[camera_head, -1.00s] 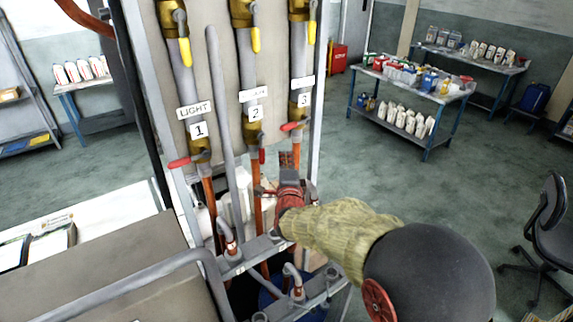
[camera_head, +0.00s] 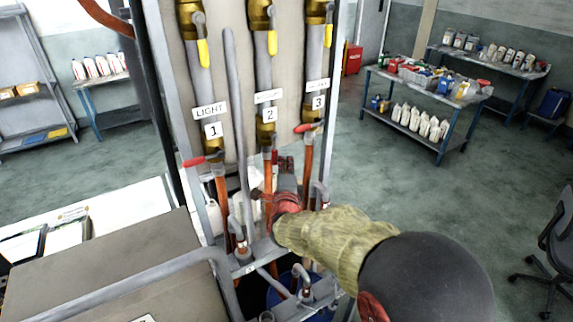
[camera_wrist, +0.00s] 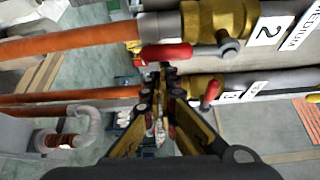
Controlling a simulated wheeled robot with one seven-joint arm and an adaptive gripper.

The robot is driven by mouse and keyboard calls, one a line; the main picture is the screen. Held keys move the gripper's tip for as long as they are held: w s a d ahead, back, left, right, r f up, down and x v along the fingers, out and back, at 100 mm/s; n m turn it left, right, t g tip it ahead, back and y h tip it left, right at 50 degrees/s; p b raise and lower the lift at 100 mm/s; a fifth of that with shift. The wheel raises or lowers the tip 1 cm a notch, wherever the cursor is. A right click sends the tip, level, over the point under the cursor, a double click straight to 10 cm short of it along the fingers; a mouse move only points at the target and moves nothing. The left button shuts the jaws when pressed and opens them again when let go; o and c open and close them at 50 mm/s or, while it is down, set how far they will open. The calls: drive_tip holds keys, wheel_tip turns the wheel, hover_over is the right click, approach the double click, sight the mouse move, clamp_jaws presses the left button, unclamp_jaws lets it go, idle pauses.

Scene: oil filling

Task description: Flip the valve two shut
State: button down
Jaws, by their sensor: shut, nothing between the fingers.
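Valve two is the brass valve (camera_head: 265,130) under the label "2" (camera_head: 269,114) on the middle pipe. Its red lever (camera_head: 275,157) points down along the pipe. In the wrist view the red lever (camera_wrist: 166,53) lies beside the orange pipe, with the brass body (camera_wrist: 215,20) to its right. My gripper (camera_head: 286,163) is just right of and below the lever in the head view. In the wrist view my gripper (camera_wrist: 163,68) has its fingertips together and empty, close to the lever's side. I cannot tell whether they touch it.
Valve one's red lever (camera_head: 200,161) and valve three's red lever (camera_head: 303,128) stick out crosswise on the neighbouring pipes. Yellow levers (camera_head: 272,43) hang above. A grey metal frame (camera_head: 250,258) with curved spouts lies below. Open floor is to the right.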

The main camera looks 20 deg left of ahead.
sight(275, 163)
drive_tip(key=shift+s+a+m+g+b, duration=0.3)
drive_tip(key=shift+m+b, duration=0.1)
drive_tip(key=shift+b, duration=0.15)
drive_tip(key=s+a+m+g+b, duration=0.1)
drive_tip(key=s+m+g+b, duration=0.1)
drive_tip(key=b, duration=0.1)
drive_tip(key=shift+a+r+m, duration=0.1)
drive_tip(key=shift+a+m, duration=0.25)
drive_tip(key=shift+m, duration=0.05)
drive_tip(key=s+a+r+m+g+y+p, duration=0.3)
drive_tip(key=s+a+r+m+g+p, duration=0.1)
drive_tip(key=r+m+g+p, duration=0.2)
drive_tip(key=shift+s+m+y+p, duration=0.3)
drive_tip(key=shift+s+m+p, duration=0.1)
drive_tip(key=shift+m+p, duration=0.65)
drive_tip(key=shift+r, duration=0.1)
